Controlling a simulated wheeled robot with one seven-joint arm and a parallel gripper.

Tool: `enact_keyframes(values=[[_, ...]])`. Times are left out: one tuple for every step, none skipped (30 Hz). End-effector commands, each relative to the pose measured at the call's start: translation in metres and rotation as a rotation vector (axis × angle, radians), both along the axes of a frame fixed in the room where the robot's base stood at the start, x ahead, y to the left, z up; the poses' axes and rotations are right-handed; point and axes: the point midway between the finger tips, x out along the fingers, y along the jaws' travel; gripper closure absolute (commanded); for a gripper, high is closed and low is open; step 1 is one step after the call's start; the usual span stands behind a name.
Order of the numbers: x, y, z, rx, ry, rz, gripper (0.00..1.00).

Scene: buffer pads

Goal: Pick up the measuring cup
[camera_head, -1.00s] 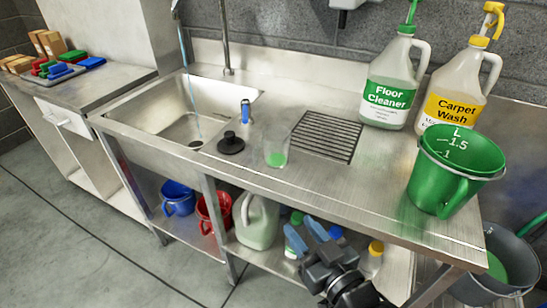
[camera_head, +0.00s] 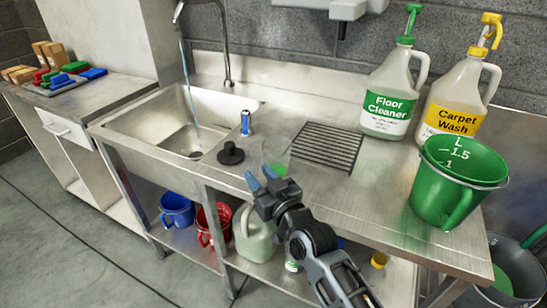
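The measuring cup, a clear cup with green liquid (camera_head: 279,169), is on the steel counter between the sink and the drain grate. Only a small green part shows clearly; my gripper covers the rest. My gripper (camera_head: 260,177) is in front of the cup, with its two blue fingertips just left of the visible green. The fingertips are apart, and nothing shows between them. I cannot tell whether they touch the cup.
A black plug (camera_head: 231,154) and a blue object (camera_head: 246,123) are near the sink (camera_head: 178,125), where water runs. A drain grate (camera_head: 326,148) lies behind. A green graduated bucket (camera_head: 455,185), Floor Cleaner (camera_head: 388,98) and Carpet Wash (camera_head: 456,105) stand at the right.

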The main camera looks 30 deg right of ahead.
Motion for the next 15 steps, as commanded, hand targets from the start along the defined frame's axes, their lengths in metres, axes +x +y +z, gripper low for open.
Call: enact_keyframes(values=[[0.008, 0.000, 0.002, 0.000, 0.000, 0.000, 0.62], [0.012, 0.001, 0.002, 0.000, 0.000, 0.000, 0.62], [0.016, 0.001, 0.002, 0.000, -0.001, 0.000, 0.62], [0.019, 0.001, 0.001, 0.000, 0.000, 0.000, 0.62], [0.021, 0.001, 0.001, 0.000, 0.000, 0.000, 0.62], [0.022, 0.001, 0.001, 0.000, -0.001, 0.000, 0.62], [0.023, 0.001, 0.001, 0.000, -0.001, 0.000, 0.62], [0.024, 0.001, 0.000, 0.000, -0.001, 0.000, 0.62], [0.024, 0.001, 0.000, 0.000, 0.000, 0.000, 0.62], [0.024, 0.001, 0.000, 0.000, 0.000, 0.000, 0.62], [0.024, 0.001, 0.000, 0.000, 0.000, 0.000, 0.62], [0.024, 0.001, 0.000, 0.000, 0.000, 0.000, 0.62], [0.024, 0.001, 0.000, 0.000, 0.000, 0.000, 0.62], [0.024, 0.001, 0.000, 0.000, 0.000, 0.000, 0.63], [0.024, 0.001, 0.000, 0.000, 0.000, 0.000, 0.67]])
